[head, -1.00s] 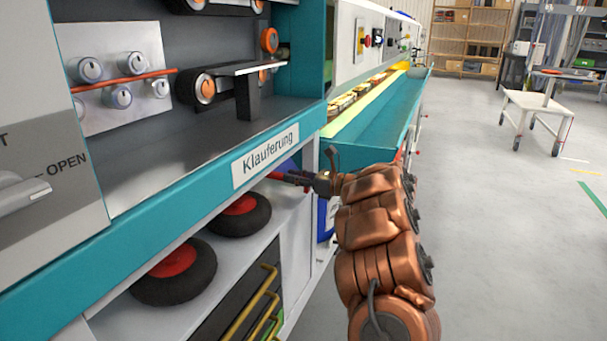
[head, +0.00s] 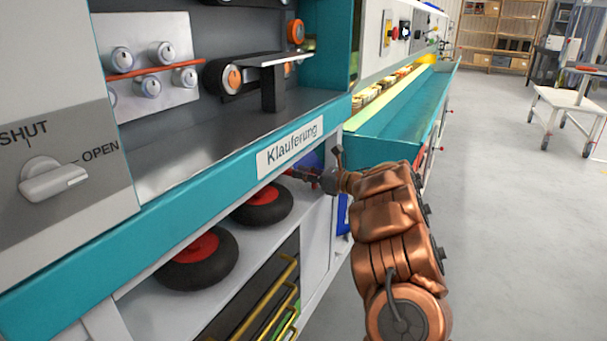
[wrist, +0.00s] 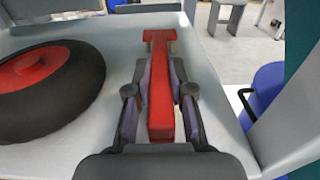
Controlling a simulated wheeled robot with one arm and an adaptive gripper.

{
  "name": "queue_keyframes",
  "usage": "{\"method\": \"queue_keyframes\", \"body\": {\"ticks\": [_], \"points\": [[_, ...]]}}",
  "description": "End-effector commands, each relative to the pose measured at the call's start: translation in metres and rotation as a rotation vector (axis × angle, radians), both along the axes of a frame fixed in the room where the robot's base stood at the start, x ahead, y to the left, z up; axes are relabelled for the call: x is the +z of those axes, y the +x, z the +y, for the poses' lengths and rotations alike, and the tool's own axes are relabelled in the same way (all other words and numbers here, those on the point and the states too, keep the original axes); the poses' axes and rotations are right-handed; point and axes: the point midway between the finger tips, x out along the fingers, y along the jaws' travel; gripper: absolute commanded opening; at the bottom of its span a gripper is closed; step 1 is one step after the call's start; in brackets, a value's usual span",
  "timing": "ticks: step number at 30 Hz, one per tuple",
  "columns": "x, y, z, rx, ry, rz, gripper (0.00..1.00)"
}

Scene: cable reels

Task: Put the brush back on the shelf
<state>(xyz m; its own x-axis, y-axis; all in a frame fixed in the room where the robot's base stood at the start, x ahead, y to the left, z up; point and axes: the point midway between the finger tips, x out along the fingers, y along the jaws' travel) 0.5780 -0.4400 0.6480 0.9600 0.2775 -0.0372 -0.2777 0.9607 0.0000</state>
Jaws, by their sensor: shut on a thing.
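The brush shows as a long red handle (wrist: 160,100) in the wrist view, with a wider red end pointing away from me. My gripper (wrist: 157,75) is shut on the red brush, with one finger on each side of the handle. The brush is over the white shelf (wrist: 100,115) under the bench; I cannot tell whether it touches the board. In the head view my gripper (head: 308,176) reaches in below the Klauferung label, and the brush is mostly hidden there.
A black wheel with a red hub (wrist: 45,75) lies on the shelf left of my gripper; another such wheel (head: 200,260) lies nearer in the head view. A blue container (wrist: 265,95) stands beyond the shelf's right edge. The teal bench edge (head: 220,180) runs above the shelf.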

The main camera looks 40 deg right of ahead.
Motion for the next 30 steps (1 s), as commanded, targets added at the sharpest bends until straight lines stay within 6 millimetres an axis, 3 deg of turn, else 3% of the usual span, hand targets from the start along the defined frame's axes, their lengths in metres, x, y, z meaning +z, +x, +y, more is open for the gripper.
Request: {"method": "queue_keyframes", "body": {"ticks": [12, 13, 20, 30], "points": [[-0.0020, -0.0001, 0.0000, 0.000, 0.000, 0.000, 0.00], [-0.0020, -0.0001, 0.0000, 0.000, 0.000, 0.000, 0.25], [-0.0021, 0.0000, 0.0000, 0.000, 0.000, 0.000, 0.49], [-0.0023, -0.0010, -0.0004, 0.000, 0.000, 0.000, 0.51]]}}
